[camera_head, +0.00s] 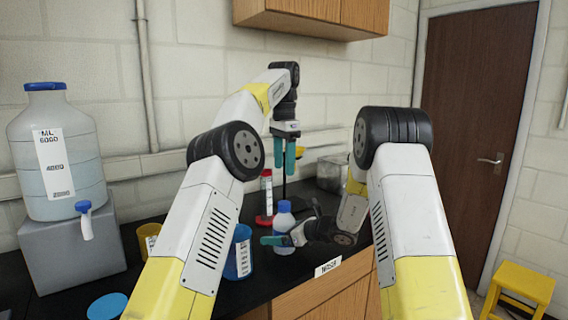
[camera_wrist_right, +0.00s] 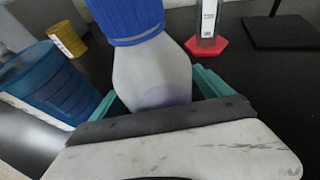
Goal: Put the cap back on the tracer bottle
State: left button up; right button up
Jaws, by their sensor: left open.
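The tracer bottle (camera_head: 284,232) is pale and stands upright on the dark counter. A blue cap (camera_head: 284,206) sits on its neck; the ribbed cap (camera_wrist_right: 128,20) and the bottle's shoulder (camera_wrist_right: 150,75) fill the middle of the right wrist view. My right gripper (camera_head: 272,240) is low at the bottle, with teal fingers on both sides of its body, shut on it. The bottle's lower part is hidden in the wrist view. My left gripper (camera_head: 284,156) is open and empty, fingers pointing down, above and apart from the cap.
A red-based cylinder (camera_head: 266,195) and a stand (camera_wrist_right: 284,32) are behind the bottle. A labelled blue cup (camera_head: 238,255), a yellow cup (camera_head: 148,236) and a blue disc (camera_head: 107,306) are to the left. A large carboy (camera_head: 85,150) stands on a grey block (camera_head: 75,255). A cabinet (camera_head: 320,12) hangs above.

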aim_at(284, 227)
jog(key=shift+v, duration=3.9)
jog(key=shift+f, duration=0.1)
